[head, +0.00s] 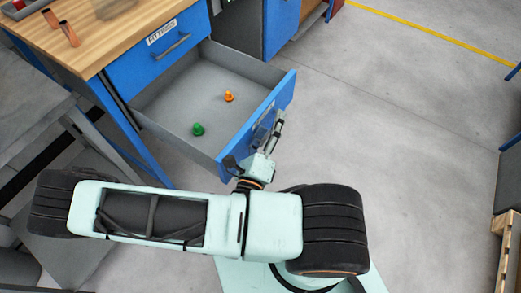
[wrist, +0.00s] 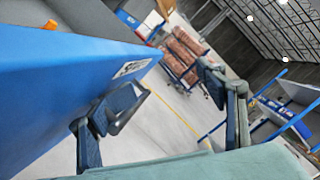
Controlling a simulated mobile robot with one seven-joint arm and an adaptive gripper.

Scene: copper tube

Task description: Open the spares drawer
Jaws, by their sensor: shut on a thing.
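The lower drawer (head: 175,100) of the blue workbench stands pulled well out, its grey inside in plain view. An orange piece (head: 229,96) and a green piece (head: 198,129) lie apart on its floor. My gripper (head: 258,138) is at the outer side of the blue drawer front (head: 284,93), shut on the drawer handle, which my fingers mostly hide. In the wrist view the blue drawer front (wrist: 60,85) fills the left side, with a white label (wrist: 131,68) too small to read.
The upper drawer (head: 130,62), labelled fittings, is closed above. Copper tube pieces (head: 66,31) lie on the wooden benchtop (head: 95,45). A blue cabinet (head: 280,22) stands behind the open drawer. Grey floor is clear to the right, up to a wooden pallet (head: 508,250).

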